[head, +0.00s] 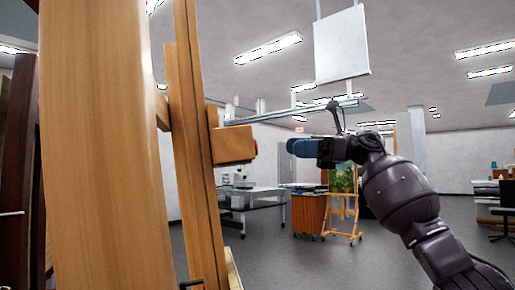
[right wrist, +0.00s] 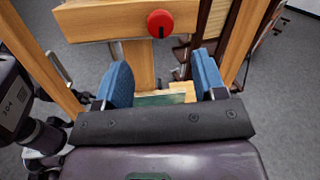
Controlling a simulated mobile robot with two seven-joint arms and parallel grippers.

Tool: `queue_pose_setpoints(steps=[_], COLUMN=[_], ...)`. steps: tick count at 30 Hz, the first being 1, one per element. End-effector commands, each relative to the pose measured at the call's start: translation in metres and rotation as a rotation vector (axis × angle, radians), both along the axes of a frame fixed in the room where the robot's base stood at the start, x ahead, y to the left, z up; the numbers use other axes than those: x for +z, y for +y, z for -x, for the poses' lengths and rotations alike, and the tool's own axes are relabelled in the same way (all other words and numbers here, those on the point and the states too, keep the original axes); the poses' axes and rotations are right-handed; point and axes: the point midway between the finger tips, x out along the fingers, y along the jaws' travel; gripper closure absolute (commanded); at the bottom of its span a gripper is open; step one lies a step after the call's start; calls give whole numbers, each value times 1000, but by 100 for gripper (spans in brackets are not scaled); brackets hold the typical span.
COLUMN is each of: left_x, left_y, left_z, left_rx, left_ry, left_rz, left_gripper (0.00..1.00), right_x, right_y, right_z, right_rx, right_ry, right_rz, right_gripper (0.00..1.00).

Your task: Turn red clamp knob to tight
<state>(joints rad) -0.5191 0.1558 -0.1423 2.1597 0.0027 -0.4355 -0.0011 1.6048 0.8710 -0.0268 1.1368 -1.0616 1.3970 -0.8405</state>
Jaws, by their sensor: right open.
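The red clamp knob (right wrist: 159,20) is a round knob on a wooden crossblock (right wrist: 95,21) of an easel, with a dark mark at its lower edge. In the head view only a sliver of the red knob (head: 255,151) shows at the right end of the wooden block (head: 233,146). My right gripper (head: 291,147) points left toward the knob, with a gap between them. In the right wrist view my right gripper (right wrist: 162,65) has its two blue fingers apart, with nothing between them, and the knob is beyond the fingertips. My left gripper is out of view.
Large wooden easel posts (head: 105,150) fill the left of the head view. A painting on a smaller easel (head: 342,205), a wooden cabinet (head: 309,213) and a table (head: 262,192) stand farther back. Grey floor (head: 400,262) between them is open.

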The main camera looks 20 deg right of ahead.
Motion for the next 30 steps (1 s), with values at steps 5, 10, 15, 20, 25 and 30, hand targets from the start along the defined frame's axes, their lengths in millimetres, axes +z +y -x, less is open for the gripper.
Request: queue_pose_setpoints(steps=[5,10,15,20,25,30], left_x=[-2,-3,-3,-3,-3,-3], left_y=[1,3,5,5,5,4], left_z=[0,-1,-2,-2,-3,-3], left_rx=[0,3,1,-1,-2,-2], left_ry=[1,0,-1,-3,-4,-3], left_rz=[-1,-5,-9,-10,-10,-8], left_gripper=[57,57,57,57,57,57], right_x=[-1,-1,-1,0,0,0], right_y=[31,59,79,89,92,91], right_z=[-5,-10,-13,-14,-15,-15], right_rx=[4,3,1,1,0,0], right_ry=[0,1,2,2,2,2], right_rz=[-1,-2,-3,-2,-2,-2], right_gripper=[36,36,36,36,36,37])
